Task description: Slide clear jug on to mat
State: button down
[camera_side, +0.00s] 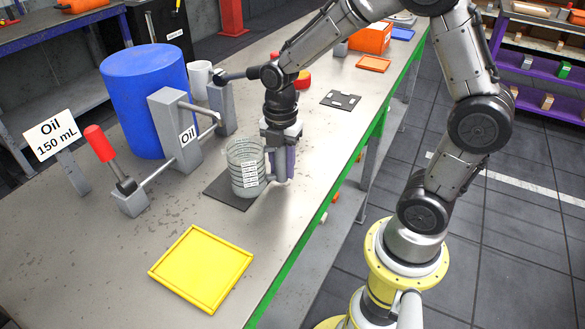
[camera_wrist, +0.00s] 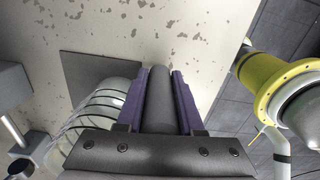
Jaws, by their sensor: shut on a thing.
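The clear jug (camera_side: 245,168) with a white measuring scale stands upright, overlapping the right part of a flat dark grey mat (camera_side: 216,190). Bare mat shows to its left and front. My gripper (camera_side: 282,172) is at the jug's right side, low over the table, with its fingers shut on the jug's handle. In the wrist view a dark upright grip (camera_wrist: 160,95) sits between the purple finger pads. The jug's ribbed side (camera_wrist: 98,112) shows left of them, with the mat (camera_wrist: 92,66) beyond. The jug's far base edge is hidden there.
A grey oil dispenser (camera_side: 178,128) with a red-knobbed lever (camera_side: 100,143) and a blue drum (camera_side: 146,95) stand left of the jug. A sign (camera_side: 52,134) reads "Oil 150 mL". A yellow tray (camera_side: 201,269) lies in front. The green table edge (camera_side: 300,245) runs at right.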

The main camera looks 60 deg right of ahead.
jog(key=shift+w, duration=2.25)
jog(key=shift+f, duration=0.7)
jog(key=shift+c, duration=2.3)
grip_release()
